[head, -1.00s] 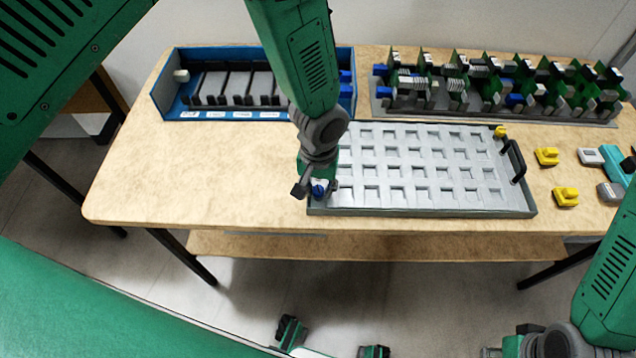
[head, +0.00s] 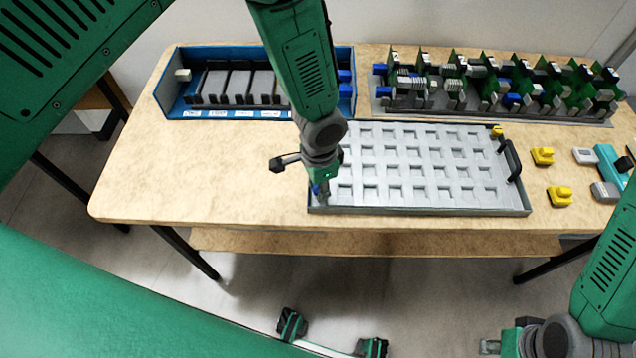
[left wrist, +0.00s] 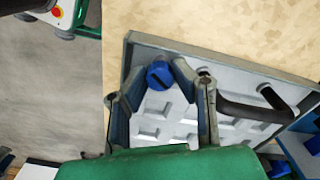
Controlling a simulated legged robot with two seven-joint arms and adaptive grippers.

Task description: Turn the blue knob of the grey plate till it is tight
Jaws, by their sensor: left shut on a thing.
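The grey plate (head: 420,208), with rows of square recesses, lies on the wooden table. Its blue knob (head: 315,189) is at the near left corner and mostly hidden by my left gripper (head: 320,196). In the left wrist view the round blue knob (left wrist: 159,74) with a dark slot shows between the fingertips of my left gripper (left wrist: 155,80), which is shut on it. My right gripper (head: 490,347) is at the bottom right, away from the table and partly cut off; its jaw state is unclear.
A black handle (head: 513,160) and a yellow knob (head: 497,131) are at the plate's right side. Loose yellow knobs (head: 559,195) lie further right. A blue box (head: 215,114) and a rack of green boards (head: 490,110) stand behind. The table's left part is clear.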

